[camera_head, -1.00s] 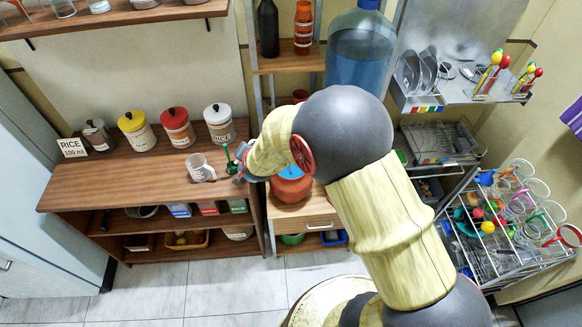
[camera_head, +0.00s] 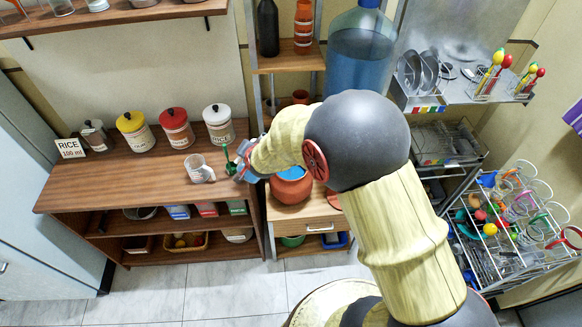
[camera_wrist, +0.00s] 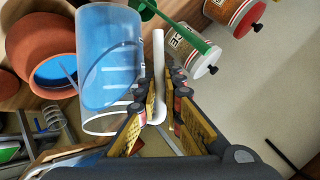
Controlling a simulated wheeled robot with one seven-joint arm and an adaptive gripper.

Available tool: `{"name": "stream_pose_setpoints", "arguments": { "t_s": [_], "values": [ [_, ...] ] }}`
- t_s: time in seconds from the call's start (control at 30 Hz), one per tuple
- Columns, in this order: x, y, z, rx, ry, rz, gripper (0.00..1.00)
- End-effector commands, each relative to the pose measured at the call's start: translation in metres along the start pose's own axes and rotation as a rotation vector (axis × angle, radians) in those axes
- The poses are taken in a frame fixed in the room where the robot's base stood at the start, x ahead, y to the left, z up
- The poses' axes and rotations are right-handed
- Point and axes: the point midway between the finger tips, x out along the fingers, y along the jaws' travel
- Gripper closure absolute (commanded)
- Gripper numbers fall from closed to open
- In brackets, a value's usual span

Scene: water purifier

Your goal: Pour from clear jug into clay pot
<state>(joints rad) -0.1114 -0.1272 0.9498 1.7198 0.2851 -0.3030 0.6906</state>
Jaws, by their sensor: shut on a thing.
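The clear jug (camera_wrist: 108,62), holding blue water and bearing white marks, fills the upper left of the wrist view. My gripper (camera_wrist: 158,108) is shut on its pale upright handle (camera_wrist: 158,70). In the head view, my gripper (camera_head: 243,164) is above the right end of the wooden counter; my arm hides most of the jug. The round orange clay pot (camera_head: 291,187) stands on the lower cabinet, right of my gripper. In the wrist view, the clay pot (camera_wrist: 38,40) is left of the jug, with blue inside its mouth. I cannot tell the jug's tilt.
Another clear cup (camera_head: 199,169) stands on the counter (camera_head: 120,180), left of a green-handled tool (camera_head: 229,163). Several lidded canisters (camera_head: 176,130) line the wall. A large blue water bottle (camera_head: 359,60) stands behind my arm. A dish rack (camera_head: 505,240) is at right.

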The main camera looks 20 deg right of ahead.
Motion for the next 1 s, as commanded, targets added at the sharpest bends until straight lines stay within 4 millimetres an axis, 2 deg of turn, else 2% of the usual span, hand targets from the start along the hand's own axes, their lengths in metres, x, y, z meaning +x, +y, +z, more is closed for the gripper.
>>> {"name": "stream_pose_setpoints", "arguments": {
  "t_s": [1.0],
  "values": [
    [-0.0011,-0.0022,-0.0061,0.038,-0.023,-0.019,1.00]
  ]
}}
